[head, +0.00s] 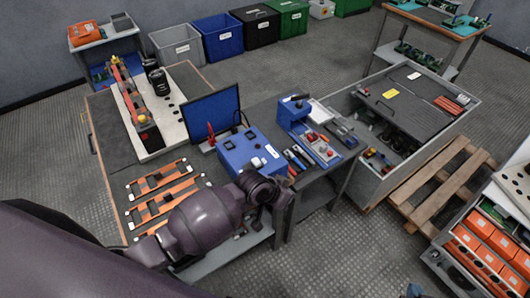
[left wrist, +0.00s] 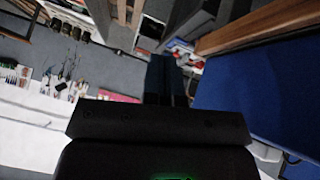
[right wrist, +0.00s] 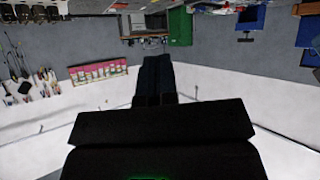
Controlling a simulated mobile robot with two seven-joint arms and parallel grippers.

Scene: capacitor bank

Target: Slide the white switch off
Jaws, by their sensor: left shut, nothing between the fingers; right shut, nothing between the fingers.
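A blue box (head: 246,150) stands on the dark bench below the monitor. A small white part (head: 257,162) shows on its near side; I cannot tell if this is the white switch or which way it is set.
A monitor (head: 213,115) stands behind the blue box. Orange-and-black strips (head: 160,190) lie left of my arm. A blue fixture (head: 293,107) and several hand tools lie to the right. A grey crate (head: 440,130) and a wooden pallet (head: 440,185) stand farther right.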

